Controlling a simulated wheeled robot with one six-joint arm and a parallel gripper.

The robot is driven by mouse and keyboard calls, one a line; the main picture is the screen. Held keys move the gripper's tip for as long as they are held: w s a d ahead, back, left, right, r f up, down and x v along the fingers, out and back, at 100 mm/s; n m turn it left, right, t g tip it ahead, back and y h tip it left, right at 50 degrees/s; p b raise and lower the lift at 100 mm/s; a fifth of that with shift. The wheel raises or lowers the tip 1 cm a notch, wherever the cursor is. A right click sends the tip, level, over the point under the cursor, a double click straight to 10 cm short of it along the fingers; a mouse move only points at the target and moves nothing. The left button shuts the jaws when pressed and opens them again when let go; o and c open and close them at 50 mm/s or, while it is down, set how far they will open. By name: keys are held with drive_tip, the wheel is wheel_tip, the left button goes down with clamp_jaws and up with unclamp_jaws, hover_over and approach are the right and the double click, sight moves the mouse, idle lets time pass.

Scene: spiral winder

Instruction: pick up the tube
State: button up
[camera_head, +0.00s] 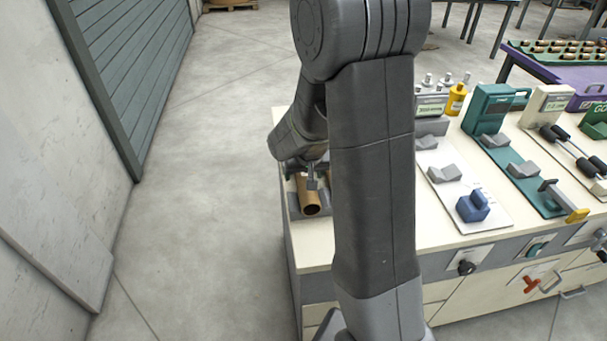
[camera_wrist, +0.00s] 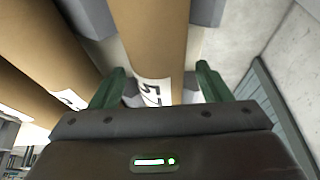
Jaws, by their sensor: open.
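A brown cardboard tube (camera_head: 310,198) lies in grey holders at the left end of the cream bench, its open end facing the camera. In the wrist view the tube (camera_wrist: 151,38) runs up the picture with a white printed label near its lower end. My gripper (camera_head: 311,179) is over the tube, partly hidden by my arm in the head view. In the wrist view my gripper (camera_wrist: 160,80) is open, with one green finger on each side of the tube. I cannot tell whether either finger touches it.
A second brown tube (camera_wrist: 45,55) lies close on the left in the wrist view. On the bench (camera_head: 312,258), a blue block (camera_head: 472,206) on a white plate and a teal device (camera_head: 492,107) stand to the right. The floor at left is clear.

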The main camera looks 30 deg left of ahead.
drive_tip(key=shift+f, duration=0.2)
drive_tip(key=c, duration=1.1)
drive_tip(key=shift+r, duration=0.1)
